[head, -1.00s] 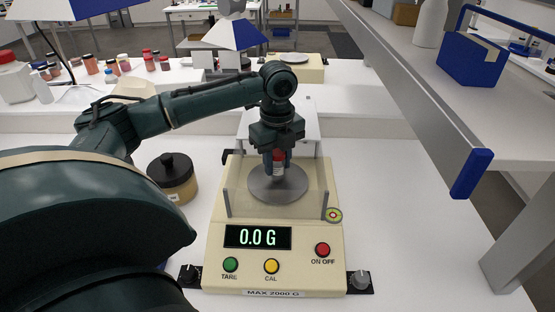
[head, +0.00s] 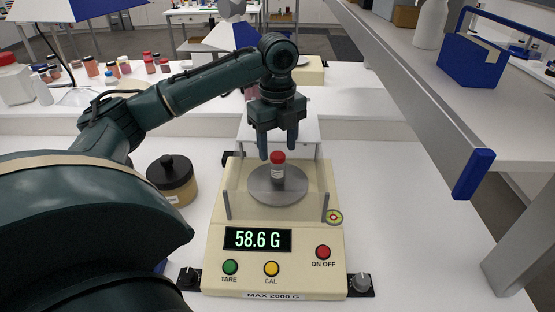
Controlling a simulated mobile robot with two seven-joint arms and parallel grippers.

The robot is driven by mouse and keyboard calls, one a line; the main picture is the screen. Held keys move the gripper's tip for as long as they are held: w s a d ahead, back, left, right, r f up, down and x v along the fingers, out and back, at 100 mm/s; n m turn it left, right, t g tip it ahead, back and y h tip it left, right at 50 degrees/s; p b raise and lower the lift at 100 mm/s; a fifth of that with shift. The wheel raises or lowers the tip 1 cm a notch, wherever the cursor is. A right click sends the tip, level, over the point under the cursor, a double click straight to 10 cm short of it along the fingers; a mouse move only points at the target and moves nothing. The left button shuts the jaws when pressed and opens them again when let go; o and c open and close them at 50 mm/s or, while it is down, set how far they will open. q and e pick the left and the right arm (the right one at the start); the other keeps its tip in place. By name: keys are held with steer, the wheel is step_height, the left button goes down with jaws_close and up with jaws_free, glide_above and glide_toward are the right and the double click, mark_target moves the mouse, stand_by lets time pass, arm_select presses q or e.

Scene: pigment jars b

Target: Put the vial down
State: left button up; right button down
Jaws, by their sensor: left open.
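The vial (head: 278,168), with a red cap and a pale label, stands upright on the round metal pan (head: 262,192) of the cream balance (head: 215,240). The balance display (head: 257,239) reads 58.6 G. My left gripper (head: 278,153) is open just above the vial, its two fingers spread to either side of the cap and pointing down. Nothing is held in it. My right gripper is not in view.
Low clear walls with posts surround the pan. A dark-lidded jar (head: 172,178) stands left of the balance. A raised shelf (head: 425,100) with a blue-tipped edge runs along the right. Several small jars stand at the back left. The white bench right of the balance is clear.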

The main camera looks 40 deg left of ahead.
mark_target(277, 155)
arm_select(q)
step_height(277, 155, up, 7)
steer(key=shift+f, duration=0.15)
stand_by(0.6)
